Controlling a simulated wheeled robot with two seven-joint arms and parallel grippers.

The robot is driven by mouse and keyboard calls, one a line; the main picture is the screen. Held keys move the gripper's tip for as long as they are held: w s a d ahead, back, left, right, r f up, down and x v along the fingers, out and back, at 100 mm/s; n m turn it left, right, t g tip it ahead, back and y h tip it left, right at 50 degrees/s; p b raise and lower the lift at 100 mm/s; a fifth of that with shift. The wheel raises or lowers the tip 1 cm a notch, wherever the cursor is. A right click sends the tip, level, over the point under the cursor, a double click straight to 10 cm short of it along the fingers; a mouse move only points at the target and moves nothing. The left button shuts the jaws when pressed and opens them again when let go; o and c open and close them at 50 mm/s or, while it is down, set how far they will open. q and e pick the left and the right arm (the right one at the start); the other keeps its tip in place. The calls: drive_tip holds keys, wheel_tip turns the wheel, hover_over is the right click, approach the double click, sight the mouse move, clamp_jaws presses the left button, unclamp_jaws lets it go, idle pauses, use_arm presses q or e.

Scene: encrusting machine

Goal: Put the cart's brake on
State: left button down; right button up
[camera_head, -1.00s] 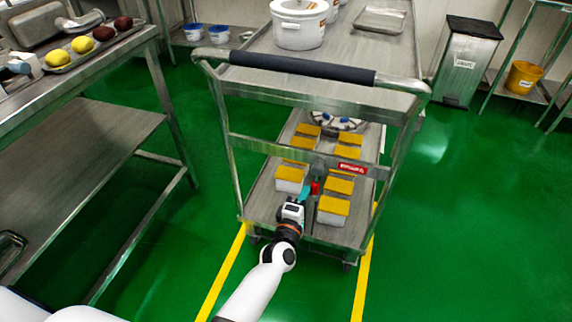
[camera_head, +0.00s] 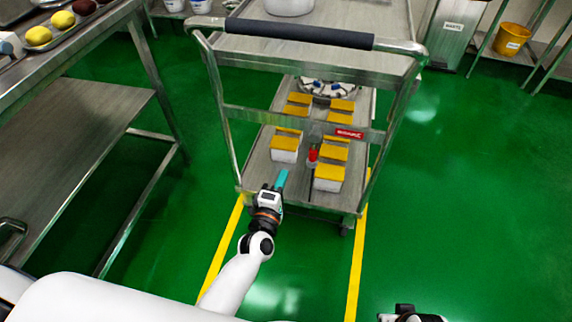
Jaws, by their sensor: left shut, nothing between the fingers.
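The cart (camera_head: 238,150) is a steel trolley with a dark push handle (camera_head: 300,33). A red sign (camera_head: 349,133), probably the brake label, is on its crossbar. Beside the sign, a lever with a red part (camera_head: 313,155) hangs below a grey block, with a thin dark rod under it. My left gripper (camera_head: 281,180) has teal fingers, shut and empty, at the front edge of the lower shelf, left of and below the lever and apart from it in the picture. My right gripper (camera_head: 408,313) shows only partly at the bottom edge; its fingers are unclear.
Yellow-lidded boxes (camera_head: 328,179) stand on the lower shelf around the lever. A steel table (camera_head: 80,65) stands at left. Yellow floor lines (camera_head: 356,265) flank the cart. Green floor is clear at right; a bin and a yellow bucket (camera_head: 510,40) stand behind.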

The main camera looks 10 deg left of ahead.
use_arm(q)
drive_tip(key=shift+s+a, duration=0.2)
drive_tip(key=shift+s, duration=1.7)
